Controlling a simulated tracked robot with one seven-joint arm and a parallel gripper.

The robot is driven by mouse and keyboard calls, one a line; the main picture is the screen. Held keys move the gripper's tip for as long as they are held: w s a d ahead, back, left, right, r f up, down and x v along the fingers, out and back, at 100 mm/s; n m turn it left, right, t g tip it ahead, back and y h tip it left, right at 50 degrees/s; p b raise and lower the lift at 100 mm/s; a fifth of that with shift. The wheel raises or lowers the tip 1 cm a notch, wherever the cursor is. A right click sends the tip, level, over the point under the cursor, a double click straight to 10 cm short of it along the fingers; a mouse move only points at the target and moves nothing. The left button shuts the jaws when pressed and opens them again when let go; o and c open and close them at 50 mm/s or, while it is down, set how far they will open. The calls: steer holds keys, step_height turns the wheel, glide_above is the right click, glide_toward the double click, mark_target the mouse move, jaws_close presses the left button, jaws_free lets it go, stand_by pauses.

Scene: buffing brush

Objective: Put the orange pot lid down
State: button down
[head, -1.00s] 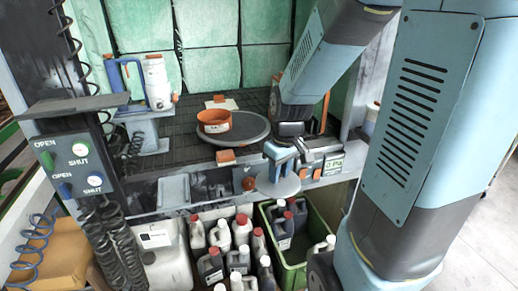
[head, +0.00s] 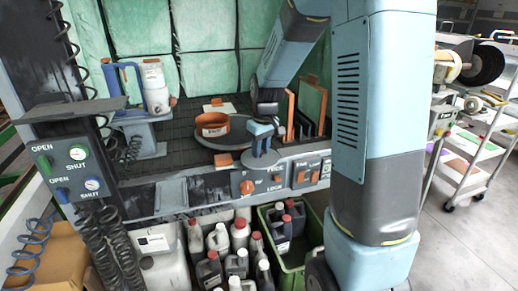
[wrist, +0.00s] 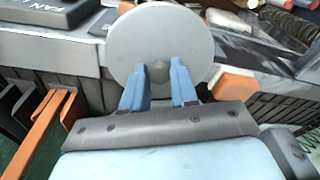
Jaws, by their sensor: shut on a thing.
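The pot lid is a pale grey disc (wrist: 160,30) with a small grey knob, seen in the wrist view. My gripper (wrist: 158,74) is shut on the knob, a blue finger on each side. In the head view the lid (head: 250,160) is held level below my gripper (head: 262,146), by the bench's front edge. I cannot tell whether it touches anything. The orange pot (head: 212,126) stands upright to the left of the gripper and farther back, on a dark round plate (head: 238,131).
Orange upright dividers (head: 291,115) stand right of the gripper. A control panel (head: 300,172) runs along the bench front. A white bottle (head: 155,86) and blue jug stand at the back left. Several jugs and a green crate (head: 305,247) are below the bench.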

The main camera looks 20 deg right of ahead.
steer(key=w, duration=0.2)
steer(key=shift+w, duration=0.4)
steer(key=shift+s+f, duration=0.1)
steer(key=shift+f, duration=0.65)
steer(key=c, duration=0.9)
jaws_free()
steer(key=shift+f, duration=0.1)
steer(key=shift+o, duration=0.2)
